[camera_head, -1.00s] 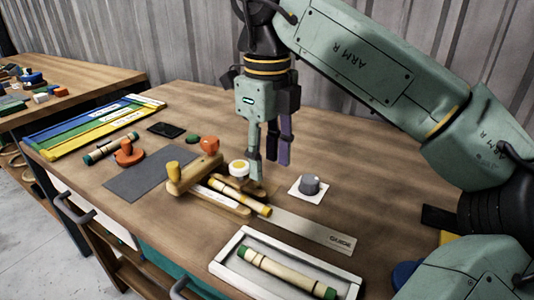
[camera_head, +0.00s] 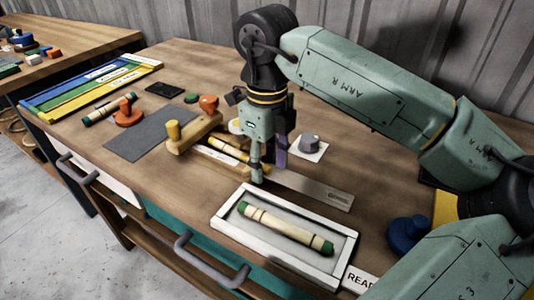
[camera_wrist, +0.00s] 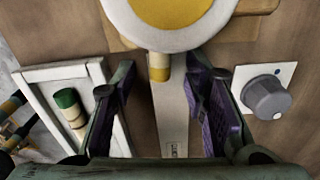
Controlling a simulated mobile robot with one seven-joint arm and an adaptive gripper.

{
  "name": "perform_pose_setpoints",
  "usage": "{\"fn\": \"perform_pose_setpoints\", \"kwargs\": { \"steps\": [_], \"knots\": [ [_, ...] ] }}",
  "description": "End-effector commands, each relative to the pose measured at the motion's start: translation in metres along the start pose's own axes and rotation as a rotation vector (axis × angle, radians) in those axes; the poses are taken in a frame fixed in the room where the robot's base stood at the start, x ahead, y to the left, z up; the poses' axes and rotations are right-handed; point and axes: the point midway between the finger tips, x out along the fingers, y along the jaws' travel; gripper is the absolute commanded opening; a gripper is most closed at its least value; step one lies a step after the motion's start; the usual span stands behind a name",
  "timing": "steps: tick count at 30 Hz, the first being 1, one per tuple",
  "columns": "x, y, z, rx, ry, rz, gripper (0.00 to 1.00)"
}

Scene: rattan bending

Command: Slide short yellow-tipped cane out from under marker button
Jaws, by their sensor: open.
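The short yellow-tipped cane (camera_head: 228,149) lies on the wooden jig (camera_head: 192,137), partly hidden by my gripper. Its yellow end (camera_wrist: 158,68) shows in the wrist view, emerging below the marker button. The marker button (camera_wrist: 190,35) is a white disc with a yellow centre, filling the top of the wrist view; in the head view (camera_head: 236,127) my gripper partly covers it. My gripper (camera_head: 268,166) is open and low at the cane's right end. In the wrist view its purple-padded fingers (camera_wrist: 162,88) stand either side of the cane's end line, with no visible contact.
A metal guide strip (camera_head: 312,190) runs right from the jig. A white tray (camera_head: 222,224) with a green-tipped cane (camera_head: 285,230) lies in front. A grey knob (camera_head: 310,143) stands behind right. A grey mat (camera_head: 150,134) and an orange clamp (camera_head: 128,114) are left.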

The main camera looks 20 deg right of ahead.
Motion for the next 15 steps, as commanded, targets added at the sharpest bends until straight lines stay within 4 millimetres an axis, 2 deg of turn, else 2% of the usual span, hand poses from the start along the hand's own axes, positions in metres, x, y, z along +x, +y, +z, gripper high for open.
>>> {"fn": "perform_pose_setpoints", "kwargs": {
  "steps": [5,15],
  "knots": [
    [-0.0001,0.0000,0.0000,0.000,0.000,0.000,0.40],
    [-0.0003,0.0000,0.0000,0.000,0.000,0.000,0.17]
  ]
}}
